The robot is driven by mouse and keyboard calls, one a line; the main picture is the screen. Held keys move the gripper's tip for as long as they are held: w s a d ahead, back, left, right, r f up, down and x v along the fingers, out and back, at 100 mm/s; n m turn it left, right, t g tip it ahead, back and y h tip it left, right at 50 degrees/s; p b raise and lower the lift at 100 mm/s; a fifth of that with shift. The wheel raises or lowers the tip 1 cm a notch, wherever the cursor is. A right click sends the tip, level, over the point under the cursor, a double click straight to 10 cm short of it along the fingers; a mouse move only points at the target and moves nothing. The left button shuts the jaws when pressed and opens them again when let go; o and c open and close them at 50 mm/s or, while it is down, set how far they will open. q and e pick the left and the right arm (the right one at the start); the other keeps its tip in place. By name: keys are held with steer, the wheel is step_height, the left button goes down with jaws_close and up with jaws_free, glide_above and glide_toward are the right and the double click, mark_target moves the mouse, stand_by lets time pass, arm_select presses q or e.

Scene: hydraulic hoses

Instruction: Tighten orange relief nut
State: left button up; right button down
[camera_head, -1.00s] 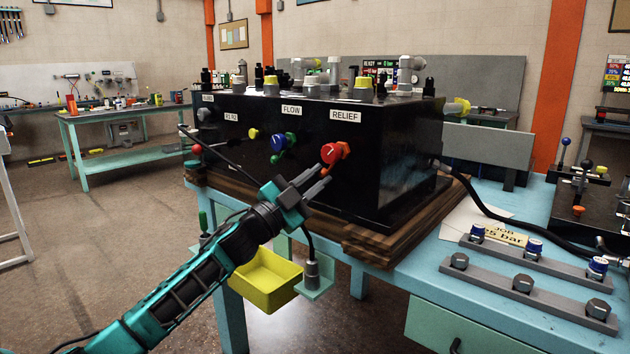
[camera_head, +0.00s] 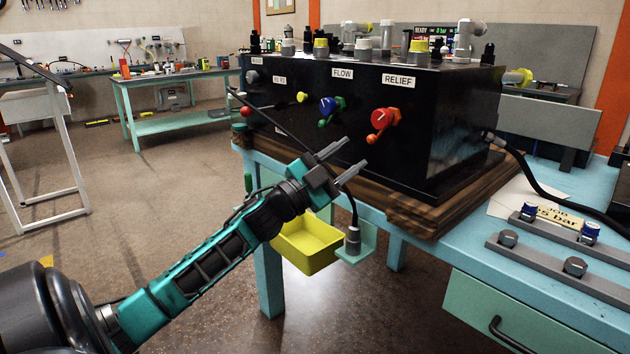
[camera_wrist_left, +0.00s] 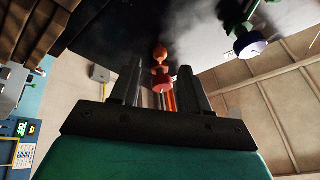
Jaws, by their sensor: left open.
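The orange relief nut (camera_head: 396,115) sits behind the red relief knob (camera_head: 383,121) on the black box front, below the RELIEF label (camera_head: 398,80). A small orange lever hangs beneath the knob. My left gripper (camera_head: 349,157) is open and empty, below and to the left of the red knob and apart from it. In the left wrist view, the orange nut (camera_wrist_left: 160,52) and red knob (camera_wrist_left: 163,86) show beyond and between the open fingers (camera_wrist_left: 160,88). My right gripper is not in view.
A blue and green flow knob (camera_head: 328,106) is left of the relief knob. A yellow bin (camera_head: 308,245) hangs below the bench's front edge. A black hose (camera_head: 545,188) runs from the box's right side. The floor at front centre is clear.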

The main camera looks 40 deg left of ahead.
arm_select(q)
steer(key=v, duration=0.8)
steer(key=shift+s, duration=0.15)
steer(key=shift+f, duration=0.1)
steer(key=s+d+f+n+g+y+p, duration=0.25)
steer(key=d+f+n, duration=0.2)
steer(key=f, duration=0.45)
steer(key=s+d+f+n+g+y+p, duration=0.25)
steer(key=d+f+p, duration=0.2)
steer(key=f, duration=0.45)
steer(key=s+d+f+n+g+h+p, duration=0.1)
steer(key=s+d+f+g, duration=0.2)
steer(key=d, duration=0.4)
steer(key=s+d+f+n+g+h+p, duration=0.1)
steer(key=s+d+f+g, duration=0.2)
steer(key=s+d+f, duration=0.3)
steer(key=d, duration=0.2)
steer(key=shift+d+n, duration=0.25)
steer(key=shift+n, duration=0.05)
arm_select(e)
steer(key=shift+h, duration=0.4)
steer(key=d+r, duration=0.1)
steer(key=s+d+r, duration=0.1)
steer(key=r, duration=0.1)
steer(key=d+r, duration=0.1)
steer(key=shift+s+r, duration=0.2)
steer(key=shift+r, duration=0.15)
